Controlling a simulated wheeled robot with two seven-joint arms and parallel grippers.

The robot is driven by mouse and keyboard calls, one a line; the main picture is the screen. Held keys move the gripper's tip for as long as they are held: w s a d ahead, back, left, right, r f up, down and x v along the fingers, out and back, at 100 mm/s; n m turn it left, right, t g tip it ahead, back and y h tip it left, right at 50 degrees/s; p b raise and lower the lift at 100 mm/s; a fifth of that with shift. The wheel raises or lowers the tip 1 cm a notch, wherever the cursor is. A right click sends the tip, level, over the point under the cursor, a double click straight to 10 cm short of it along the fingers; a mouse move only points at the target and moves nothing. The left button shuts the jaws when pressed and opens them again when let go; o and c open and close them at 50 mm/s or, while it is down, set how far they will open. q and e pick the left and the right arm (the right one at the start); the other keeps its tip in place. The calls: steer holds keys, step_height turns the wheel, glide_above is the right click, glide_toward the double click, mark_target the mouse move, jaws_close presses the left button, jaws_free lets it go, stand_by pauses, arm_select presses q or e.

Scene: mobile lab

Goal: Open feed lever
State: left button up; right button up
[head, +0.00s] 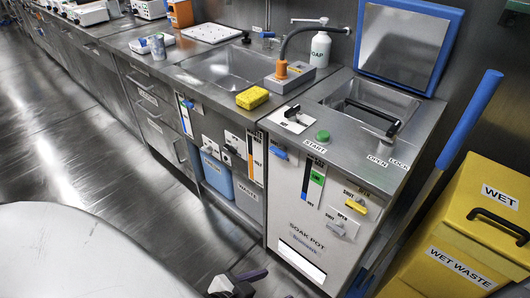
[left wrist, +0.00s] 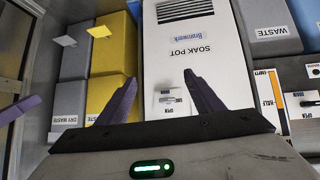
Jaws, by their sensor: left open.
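The soak pot cabinet (head: 300,215) stands at the right in the head view. Its front has a yellow lever (head: 356,205) and, below it, a grey lever (head: 336,229), with SHUT and OPEN labels. A blue lever (head: 280,152) sits at the front's upper left. No label naming the feed lever is readable. My left gripper (head: 246,282) is partly visible at the bottom edge, apart from the cabinet. In the left wrist view my left gripper (left wrist: 162,90) is open and empty, and a small grey lever (left wrist: 172,100) shows beyond its purple fingers. My right gripper is not in view.
A yellow WET WASTE bin (head: 455,255) and a blue-handled pole (head: 470,120) stand right of the cabinet. A sink counter (head: 190,75) runs left. A white rounded surface (head: 85,255) fills the lower left. The steel floor (head: 60,150) is clear.

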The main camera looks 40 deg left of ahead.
arm_select(q)
steer(key=w+a+r+t, duration=0.4)
steer(key=w+a+r, duration=0.1)
steer(key=w+a, duration=0.35)
steer(key=n+t+p, duration=0.1)
steer(key=t, duration=0.3)
glide_toward(276, 153)
steer(key=shift+y, duration=0.4)
steer(key=w, duration=0.4)
steer(key=w+d, duration=0.1)
steer(key=w, duration=0.2)
steer(key=shift+b, duration=0.35)
steer(key=shift+w+d, duration=0.1)
steer(key=shift+w, duration=0.35)
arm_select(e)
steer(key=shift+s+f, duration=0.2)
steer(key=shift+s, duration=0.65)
